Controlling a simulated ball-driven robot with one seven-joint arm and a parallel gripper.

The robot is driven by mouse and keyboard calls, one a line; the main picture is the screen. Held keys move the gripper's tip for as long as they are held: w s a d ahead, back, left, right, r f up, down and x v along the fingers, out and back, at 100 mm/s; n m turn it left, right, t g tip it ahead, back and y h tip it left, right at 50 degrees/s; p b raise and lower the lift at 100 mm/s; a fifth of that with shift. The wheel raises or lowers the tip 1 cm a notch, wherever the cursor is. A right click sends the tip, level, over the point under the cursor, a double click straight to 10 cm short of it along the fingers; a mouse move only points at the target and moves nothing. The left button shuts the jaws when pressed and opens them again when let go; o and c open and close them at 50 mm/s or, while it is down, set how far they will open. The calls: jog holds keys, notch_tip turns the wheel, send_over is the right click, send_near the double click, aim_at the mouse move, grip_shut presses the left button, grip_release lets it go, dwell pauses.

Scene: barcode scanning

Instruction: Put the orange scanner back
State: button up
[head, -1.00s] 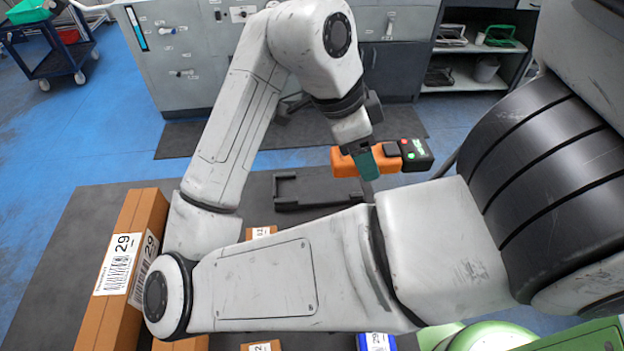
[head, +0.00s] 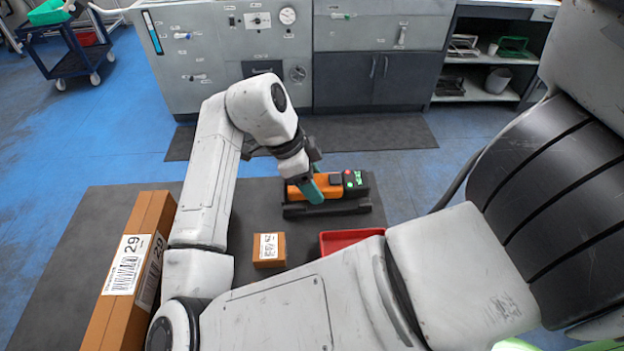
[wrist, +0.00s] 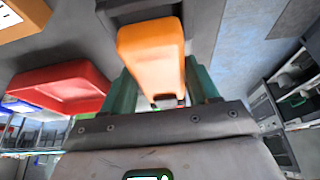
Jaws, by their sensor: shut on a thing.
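The orange scanner (head: 330,186) has a black end with a lit green display and a red button. My gripper (head: 312,190) is shut on its body, with teal fingers on both sides. The scanner lies lengthwise over the dark holder (head: 326,210) on the mat, lined up with it; I cannot tell whether it rests in it or hovers just above. In the wrist view the scanner's orange end (wrist: 152,58) sits between the teal fingers (wrist: 160,98), and part of the dark holder (wrist: 140,10) shows behind it.
A red tray (head: 350,238) stands nearer to me, partly hidden by my arm. A small labelled box (head: 268,250) stands left of it. A tall box marked 29 (head: 128,265) stands at the left. The dark mat (head: 95,215) is clear at its far left.

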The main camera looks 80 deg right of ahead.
jog(key=shift+f, duration=0.25)
jog(key=shift+f+b, duration=0.5)
jog(key=shift+b, duration=0.05)
jog(key=shift+f, duration=0.15)
jog(key=o, duration=1.2)
jog(key=shift+r, duration=0.2)
jog(key=shift+r+p, duration=0.25)
jog(key=shift+p, duration=0.05)
jog(key=v, duration=1.2)
jog(key=shift+r, duration=0.25)
